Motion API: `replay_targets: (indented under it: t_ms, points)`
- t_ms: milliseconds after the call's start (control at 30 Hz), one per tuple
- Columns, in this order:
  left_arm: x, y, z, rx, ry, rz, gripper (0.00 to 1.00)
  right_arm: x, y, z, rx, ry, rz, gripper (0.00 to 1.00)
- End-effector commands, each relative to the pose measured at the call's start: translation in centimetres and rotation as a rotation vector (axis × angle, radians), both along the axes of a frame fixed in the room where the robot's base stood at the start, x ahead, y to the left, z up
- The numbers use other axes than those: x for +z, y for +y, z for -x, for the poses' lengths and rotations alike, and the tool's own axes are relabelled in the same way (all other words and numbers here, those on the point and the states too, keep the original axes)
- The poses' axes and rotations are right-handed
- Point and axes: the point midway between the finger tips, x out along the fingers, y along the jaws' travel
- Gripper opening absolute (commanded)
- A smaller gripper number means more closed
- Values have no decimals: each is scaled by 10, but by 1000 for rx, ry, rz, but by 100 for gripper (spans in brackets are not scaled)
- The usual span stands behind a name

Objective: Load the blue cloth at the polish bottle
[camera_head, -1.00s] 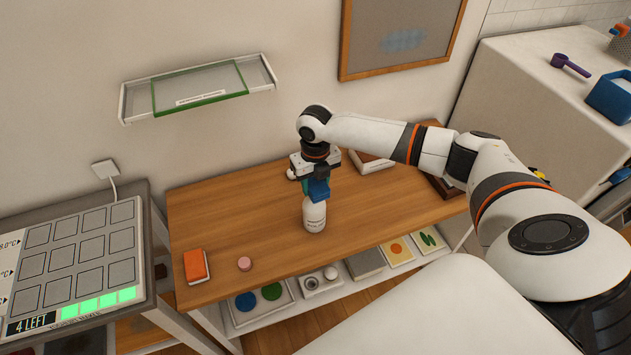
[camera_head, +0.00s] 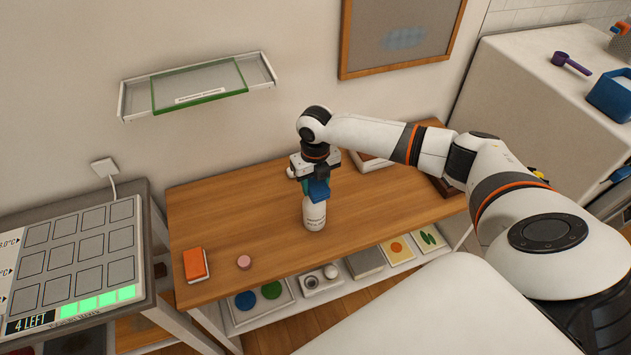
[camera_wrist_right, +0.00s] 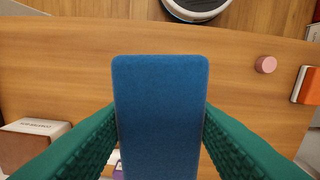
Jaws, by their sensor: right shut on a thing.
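The blue cloth (camera_head: 319,190) is a small folded block held by my right gripper (camera_head: 316,178). In the right wrist view the blue cloth (camera_wrist_right: 160,115) sits between the two green fingers, which are shut on it. The white polish bottle (camera_head: 314,215) stands upright on the wooden table. In the head view the cloth overlaps the bottle's top; I cannot tell whether they touch. The bottle is mostly hidden behind the cloth in the wrist view. My left gripper is not in view.
On the wooden table (camera_head: 245,215) are an orange box (camera_head: 196,265), a pink cylinder (camera_head: 244,262) and boxes at the back right. A lower shelf holds several items. A glass wall shelf (camera_head: 200,88) hangs above. A panelled unit (camera_head: 75,262) stands left. The table's middle left is clear.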

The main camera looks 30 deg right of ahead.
Motion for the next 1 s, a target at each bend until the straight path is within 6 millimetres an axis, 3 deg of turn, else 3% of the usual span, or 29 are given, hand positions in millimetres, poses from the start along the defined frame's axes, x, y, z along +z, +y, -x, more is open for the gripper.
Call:
replay_targets:
  t_ms: [267, 1000]
  points:
    - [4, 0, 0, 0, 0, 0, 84, 4, 0, 0, 0, 0, 0, 27]
    - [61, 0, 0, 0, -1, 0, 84, 63, 0, 0, 1, 0, 0, 27]
